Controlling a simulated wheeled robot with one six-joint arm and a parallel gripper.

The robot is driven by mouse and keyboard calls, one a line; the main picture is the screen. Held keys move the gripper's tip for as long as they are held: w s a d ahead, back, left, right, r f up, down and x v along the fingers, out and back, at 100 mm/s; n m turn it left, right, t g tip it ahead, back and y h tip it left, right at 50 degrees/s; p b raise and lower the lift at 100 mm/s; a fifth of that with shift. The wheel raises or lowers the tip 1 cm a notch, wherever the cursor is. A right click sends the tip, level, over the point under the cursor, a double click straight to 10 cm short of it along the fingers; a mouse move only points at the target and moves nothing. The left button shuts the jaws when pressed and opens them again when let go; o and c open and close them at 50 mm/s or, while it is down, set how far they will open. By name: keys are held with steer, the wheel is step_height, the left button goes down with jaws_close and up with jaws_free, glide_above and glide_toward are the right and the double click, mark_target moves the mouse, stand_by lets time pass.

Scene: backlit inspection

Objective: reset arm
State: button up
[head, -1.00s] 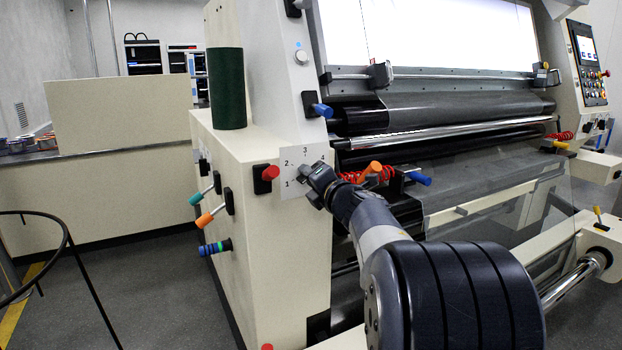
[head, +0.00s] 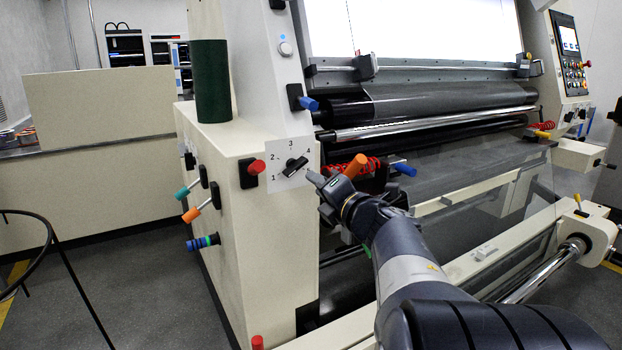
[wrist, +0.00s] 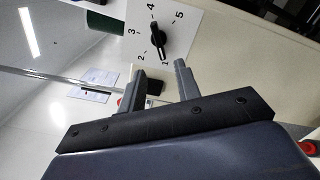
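My gripper (head: 322,182) is just right of the white dial plate on the machine's side panel, apart from the dial. In the wrist view its two fingers (wrist: 160,78) stand apart with nothing held between them. The black rotary knob (head: 295,167) sits on the plate (head: 272,162) marked 1 to 5. It also shows in the wrist view (wrist: 158,40), beyond the fingertips. Its bar lies roughly along the line between 4 and 1; I cannot tell which end points.
An orange handle (head: 355,167) and a red coiled cable stand close behind my gripper. A red knob (head: 257,167) is left of the plate, with teal (head: 182,193) and orange levers on the side panel. A dark green cylinder (head: 211,80) stands on the ledge. Rollers (head: 430,130) lie to the right.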

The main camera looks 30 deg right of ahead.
mark_target(296, 170)
steer(key=shift+s, duration=0.25)
steer(key=w, duration=0.5)
steer(key=w+b, duration=0.1)
steer(key=w, duration=0.5)
steer(key=shift+a, duration=0.2)
steer(key=shift+s, duration=0.1)
